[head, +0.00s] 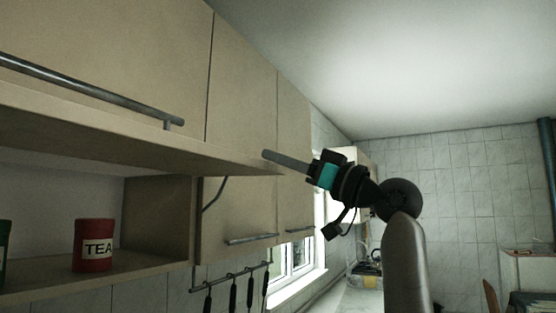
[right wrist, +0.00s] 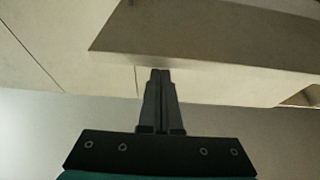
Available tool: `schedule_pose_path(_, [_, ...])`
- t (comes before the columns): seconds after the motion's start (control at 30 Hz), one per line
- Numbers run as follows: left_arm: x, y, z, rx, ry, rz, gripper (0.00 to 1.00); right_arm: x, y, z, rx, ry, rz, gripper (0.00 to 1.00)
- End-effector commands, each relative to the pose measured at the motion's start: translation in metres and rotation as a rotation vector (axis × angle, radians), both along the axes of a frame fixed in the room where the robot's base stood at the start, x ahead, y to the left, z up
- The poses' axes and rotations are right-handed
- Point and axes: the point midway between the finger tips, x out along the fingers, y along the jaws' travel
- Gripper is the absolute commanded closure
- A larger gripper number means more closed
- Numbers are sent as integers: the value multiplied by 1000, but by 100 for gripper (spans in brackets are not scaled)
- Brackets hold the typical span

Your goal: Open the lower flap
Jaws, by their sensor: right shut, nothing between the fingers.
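The lower flap (head: 150,140) is swung up and stands out from the wall cabinet, roughly level. A dark stay (head: 215,195) shows beneath it near its right end. The compartment (head: 155,215) below is open to view. My right gripper (head: 266,154) is shut and empty, with its fingertips close to the flap's right outer corner in the head view. The right wrist view shows the closed fingers (right wrist: 160,75) near the edge of a beige panel (right wrist: 200,40); I cannot tell whether they touch it. My left gripper is not in view.
A red TEA tin (head: 94,245) stands in the open compartment, beside a partly visible green one (head: 3,250). Above is a closed door with a bar handle (head: 90,90). Closed cabinet doors (head: 240,215) continue to the right. Utensils hang from a rail (head: 235,275) below.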

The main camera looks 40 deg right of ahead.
Motion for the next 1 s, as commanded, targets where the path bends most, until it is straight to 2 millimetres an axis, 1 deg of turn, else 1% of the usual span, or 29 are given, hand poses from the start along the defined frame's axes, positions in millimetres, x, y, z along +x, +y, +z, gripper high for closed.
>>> schedule_pose_path(0.03, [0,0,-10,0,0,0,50,1,1,-9,4,-9,1,100])
schedule_pose_path(0.1, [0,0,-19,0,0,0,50,2,1,-16,12,-28,2,100])
schedule_pose_path(0.47, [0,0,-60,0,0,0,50,5,2,-44,48,-127,2,100])
schedule_pose_path(0.7, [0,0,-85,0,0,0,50,10,3,-66,65,-171,0,100])
schedule_pose_path(0.83, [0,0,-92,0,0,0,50,12,4,-75,66,-174,0,100])
schedule_pose_path(1.0, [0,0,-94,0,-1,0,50,13,5,-78,65,-174,1,100])
